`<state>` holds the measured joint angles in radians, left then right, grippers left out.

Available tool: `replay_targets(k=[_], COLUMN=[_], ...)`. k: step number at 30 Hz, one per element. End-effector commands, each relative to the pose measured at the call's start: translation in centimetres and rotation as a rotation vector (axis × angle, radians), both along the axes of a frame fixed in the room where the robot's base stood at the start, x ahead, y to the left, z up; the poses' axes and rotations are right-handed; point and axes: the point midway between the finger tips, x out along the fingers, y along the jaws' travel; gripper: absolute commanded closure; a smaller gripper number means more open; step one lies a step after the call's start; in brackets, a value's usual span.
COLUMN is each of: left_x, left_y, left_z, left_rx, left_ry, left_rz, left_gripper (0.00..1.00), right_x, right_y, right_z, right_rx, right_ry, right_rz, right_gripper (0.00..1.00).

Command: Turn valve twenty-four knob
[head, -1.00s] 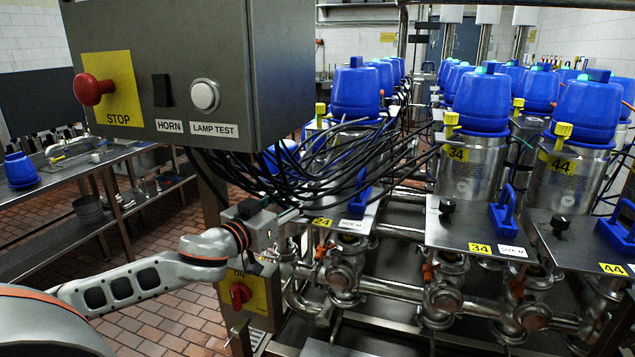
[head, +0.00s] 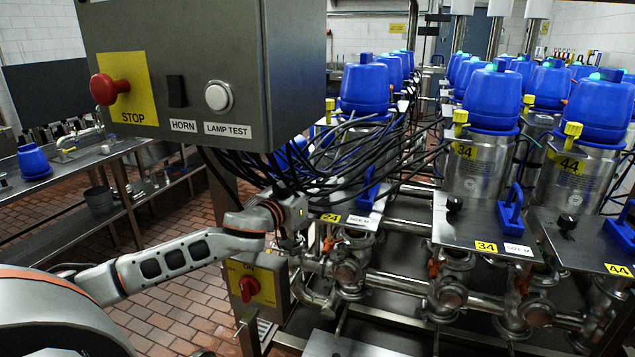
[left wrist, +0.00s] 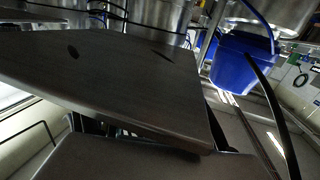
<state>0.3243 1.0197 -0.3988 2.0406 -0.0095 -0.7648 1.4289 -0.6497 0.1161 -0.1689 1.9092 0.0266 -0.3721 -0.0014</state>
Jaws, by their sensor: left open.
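The valve twenty-four plate (head: 388,212) is a grey metal shelf with a yellow 24 label (head: 331,218) on its front edge, below a steel canister with a blue cap (head: 364,88). Its black knob is not visible; my left gripper and the cables cover the plate's left part. My left gripper (head: 298,210) is at the left end of this plate, beside the 24 label and under the hanging cables. It is open, with nothing seen in it. The left wrist view shows a dark flat plate (left wrist: 120,80) close up; no knob can be made out there. My right gripper is not in view.
A grey control box (head: 180,60) with a red STOP button (head: 103,88) hangs over my left arm. Black cables (head: 320,165) crowd the gripper. A red ON switch (head: 249,288) is below it. Plates 34 (head: 470,228) and 44 (head: 590,245) carry black knobs.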

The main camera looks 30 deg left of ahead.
Motion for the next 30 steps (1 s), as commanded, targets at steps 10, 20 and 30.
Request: replay_targets(k=[10, 20, 30], left_x=[-0.02, -0.02, 0.01], left_y=[0.01, -0.03, -0.49], left_z=[-0.02, -0.03, -0.09], left_rx=[0.0, -0.001, -0.009], left_ry=[0.0, 0.0, 0.0], left_rz=[0.0, 0.014, 0.123], left_gripper=[0.97, 0.97, 0.97], right_x=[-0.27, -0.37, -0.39], right_y=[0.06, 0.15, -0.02], right_z=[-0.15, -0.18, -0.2], right_rx=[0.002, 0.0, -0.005], right_ry=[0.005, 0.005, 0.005], right_rz=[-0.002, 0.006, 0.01], right_gripper=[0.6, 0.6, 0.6])
